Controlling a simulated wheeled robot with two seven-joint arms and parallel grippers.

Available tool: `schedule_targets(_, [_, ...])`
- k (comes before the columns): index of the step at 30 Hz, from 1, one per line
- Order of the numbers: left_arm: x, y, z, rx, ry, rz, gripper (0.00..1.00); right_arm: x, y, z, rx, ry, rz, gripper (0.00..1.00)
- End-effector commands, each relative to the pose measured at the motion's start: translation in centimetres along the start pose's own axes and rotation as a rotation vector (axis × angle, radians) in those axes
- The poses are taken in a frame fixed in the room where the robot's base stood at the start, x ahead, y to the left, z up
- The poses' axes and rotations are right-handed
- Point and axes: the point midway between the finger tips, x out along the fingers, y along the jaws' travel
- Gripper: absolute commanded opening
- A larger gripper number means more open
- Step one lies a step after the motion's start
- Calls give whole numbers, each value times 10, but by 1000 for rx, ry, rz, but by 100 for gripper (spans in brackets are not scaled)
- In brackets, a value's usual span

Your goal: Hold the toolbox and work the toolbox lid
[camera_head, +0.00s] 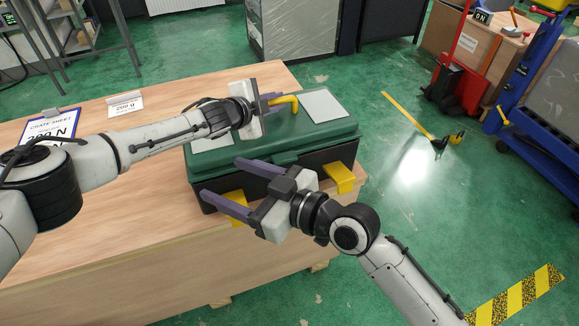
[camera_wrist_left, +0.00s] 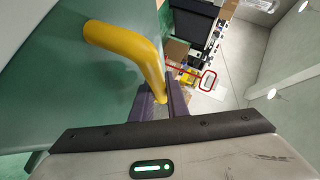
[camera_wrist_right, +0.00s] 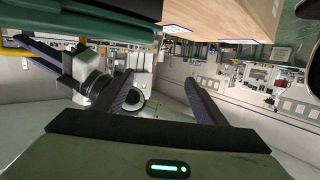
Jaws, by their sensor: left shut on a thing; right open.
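The toolbox has a dark body (camera_head: 318,160) and a green lid (camera_head: 330,132) that looks closed. It stands on the wooden table. A bent yellow handle (camera_head: 291,101) is on top of the lid; it fills part of the left wrist view (camera_wrist_left: 128,45). My left gripper (camera_head: 268,102) is shut on the handle's end. Two yellow latches show on the front, one at the right (camera_head: 340,178) and one (camera_head: 236,195) partly hidden by my right gripper. My right gripper (camera_head: 224,180) is open and empty at the front, its fingers pointing left along the box.
The wooden table (camera_head: 100,225) has free room left of the box. A crate sheet sign (camera_head: 50,122) and a small weight card (camera_head: 125,104) stand at its back left. A pale plate (camera_head: 322,104) lies on the lid. Green floor is open to the right.

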Motion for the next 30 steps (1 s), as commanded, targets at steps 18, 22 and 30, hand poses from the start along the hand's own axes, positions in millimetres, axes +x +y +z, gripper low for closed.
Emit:
schedule_targets(18, [0,-2,1,3,-2,-2,0,-92,76,108,45,212,607,66])
schedule_targets(22, [0,-2,1,3,-3,-2,0,-98,84,117,42,197,653,66])
schedule_targets(30, [0,-1,2,2,-3,-1,0,-68,110,110,39,199,659,66])
